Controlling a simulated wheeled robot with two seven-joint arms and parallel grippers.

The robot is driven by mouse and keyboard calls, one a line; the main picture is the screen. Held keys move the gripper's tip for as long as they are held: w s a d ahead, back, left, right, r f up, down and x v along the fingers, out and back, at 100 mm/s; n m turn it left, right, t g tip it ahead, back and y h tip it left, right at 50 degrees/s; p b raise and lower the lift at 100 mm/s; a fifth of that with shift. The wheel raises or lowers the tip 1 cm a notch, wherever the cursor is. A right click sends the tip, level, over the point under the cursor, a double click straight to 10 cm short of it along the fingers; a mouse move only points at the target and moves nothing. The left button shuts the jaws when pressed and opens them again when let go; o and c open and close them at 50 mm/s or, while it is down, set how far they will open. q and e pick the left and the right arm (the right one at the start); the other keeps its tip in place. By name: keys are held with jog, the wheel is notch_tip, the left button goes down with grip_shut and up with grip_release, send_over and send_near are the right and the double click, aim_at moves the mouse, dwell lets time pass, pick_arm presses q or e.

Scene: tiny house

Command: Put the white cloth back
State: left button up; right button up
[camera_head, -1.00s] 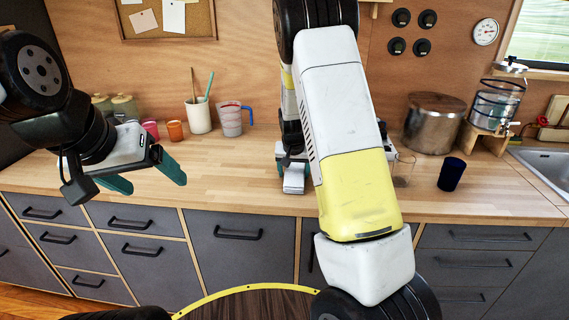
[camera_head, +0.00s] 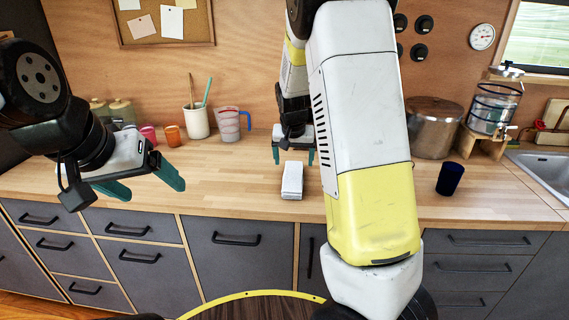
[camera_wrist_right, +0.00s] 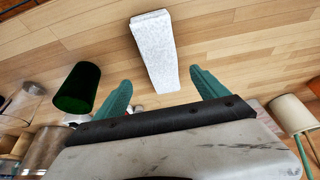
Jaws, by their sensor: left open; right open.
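The white cloth (camera_head: 292,180) is a folded, narrow block lying on the wooden counter, near the middle of the head view. In the right wrist view the cloth (camera_wrist_right: 153,50) lies beyond the fingertips, roughly centred between them. My left gripper (camera_head: 150,185) is open and empty at the left, in front of the counter's left part.
A sink (camera_head: 541,168) is at the right. The counter around the cloth is clear.

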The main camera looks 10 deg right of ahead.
jog(key=s+a+r+n+y, duration=0.1)
jog(key=s+r, duration=0.4)
jog(key=s, duration=0.4)
jog(key=s+a+r+n+t+y, duration=0.1)
jog(key=s+r, duration=0.4)
jog(key=s, duration=0.5)
jog(key=s+a+r+n+y, duration=0.1)
jog(key=s+r, duration=0.4)
jog(key=s, duration=0.5)
jog(key=shift+s+a+n+t, duration=0.25)
jog(key=shift+a+n+t, duration=0.15)
jog(key=shift+c, duration=0.2)
